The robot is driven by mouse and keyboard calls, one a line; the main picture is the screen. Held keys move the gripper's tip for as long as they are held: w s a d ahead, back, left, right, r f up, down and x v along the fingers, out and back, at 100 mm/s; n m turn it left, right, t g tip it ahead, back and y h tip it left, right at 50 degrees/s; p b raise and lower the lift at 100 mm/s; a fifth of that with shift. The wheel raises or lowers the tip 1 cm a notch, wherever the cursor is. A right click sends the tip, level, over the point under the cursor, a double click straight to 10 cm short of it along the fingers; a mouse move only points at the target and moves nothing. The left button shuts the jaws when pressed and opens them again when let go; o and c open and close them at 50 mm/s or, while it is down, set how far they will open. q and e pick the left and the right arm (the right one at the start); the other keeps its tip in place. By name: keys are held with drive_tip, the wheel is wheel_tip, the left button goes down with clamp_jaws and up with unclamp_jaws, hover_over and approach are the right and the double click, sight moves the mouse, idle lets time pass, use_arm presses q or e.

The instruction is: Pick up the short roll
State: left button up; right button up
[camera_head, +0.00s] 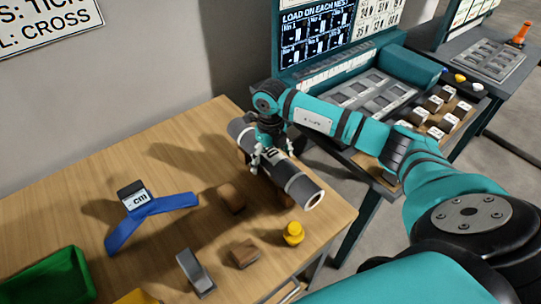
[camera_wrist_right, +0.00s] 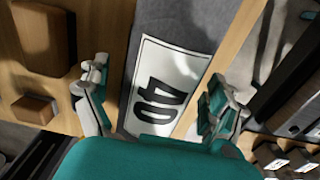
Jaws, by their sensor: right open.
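A grey roll (camera_head: 298,184) with a white label lies on the wooden table near its right edge, its pale hollow end facing the front right. It is the only roll I can make out, so I cannot compare its length with others. My right gripper (camera_head: 269,158) is over the roll's middle, pointing down and hiding part of it. In the right wrist view the roll (camera_wrist_right: 192,22) runs between the open fingers (camera_wrist_right: 155,82), and its label (camera_wrist_right: 180,55) reads 40. Whether the fingers touch it is unclear. My left gripper is not in view.
On the table (camera_head: 155,160) are brown blocks (camera_head: 231,197) (camera_head: 244,253), a yellow duck-like piece (camera_head: 293,233), a grey block (camera_head: 195,273), a blue angled piece (camera_head: 150,220) with a sign, and a green bin (camera_head: 50,278). A teal station (camera_head: 370,95) stands at the right.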

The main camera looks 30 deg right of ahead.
drive_tip(key=shift+f, duration=0.4)
drive_tip(key=shift+c, duration=0.2)
drive_tip(key=c, duration=1.4)
drive_tip(key=shift+r, duration=0.15)
